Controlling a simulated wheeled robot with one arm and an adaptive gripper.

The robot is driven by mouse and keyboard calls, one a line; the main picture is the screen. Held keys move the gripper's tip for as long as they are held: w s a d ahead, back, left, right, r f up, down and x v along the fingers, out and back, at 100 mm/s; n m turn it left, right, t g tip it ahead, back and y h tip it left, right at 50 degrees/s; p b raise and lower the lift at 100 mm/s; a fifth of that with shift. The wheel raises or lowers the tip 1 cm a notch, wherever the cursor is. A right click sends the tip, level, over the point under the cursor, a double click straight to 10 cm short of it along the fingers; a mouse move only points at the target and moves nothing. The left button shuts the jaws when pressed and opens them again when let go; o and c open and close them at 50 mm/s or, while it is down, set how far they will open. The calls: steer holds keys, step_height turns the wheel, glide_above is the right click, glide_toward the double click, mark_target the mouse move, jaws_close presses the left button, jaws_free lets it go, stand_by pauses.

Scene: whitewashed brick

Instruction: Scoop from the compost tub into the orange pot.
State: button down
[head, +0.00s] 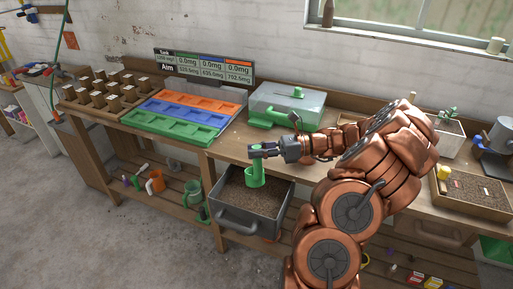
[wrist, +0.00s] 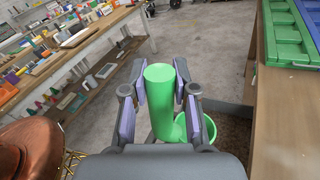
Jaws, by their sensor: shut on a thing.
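My gripper (head: 263,150) is shut on the handle of a green scoop (head: 256,177). The scoop hangs upright with its cup down, over or just in the dark compost. In the wrist view the handle stands between both finger pads of my gripper (wrist: 161,95), and the cup of the scoop (wrist: 207,130) looks green inside, with no compost visible. The grey compost tub (head: 240,222) juts out at the bench front, with brown compost in it. The only orange container on the bench top is a sectioned tray (head: 238,97), behind blue and green ones.
A sign (head: 205,66) behind the trays reads 0.0mg in three columns. A clear-lidded box (head: 290,103) with a green tap-like part stands right of the trays. Small pots (head: 105,90) fill a rack at left. An orange mug (head: 155,182) sits on the lower shelf.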

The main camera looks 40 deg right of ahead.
mark_target(257, 168)
steer(key=shift+f+b, duration=2.65)
steer(key=shift+f, duration=0.9)
steer(key=shift+f+b, duration=0.35)
steer(key=shift+f, duration=1.95)
steer(key=shift+r, duration=0.1)
steer(key=shift+r+n+t+p, duration=0.1)
steer(key=shift+r+n+p, duration=0.45)
steer(key=shift+r, duration=1.6)
steer(key=shift+r+n+t+p, duration=0.1)
steer(key=shift+r+n+p, duration=0.45)
steer(key=shift+r, duration=1.6)
steer(key=shift+r+n+t+p, duration=0.1)
steer(key=shift+r+n+p, duration=0.45)
steer(key=shift+r, duration=1.6)
steer(key=shift+f, duration=0.1)
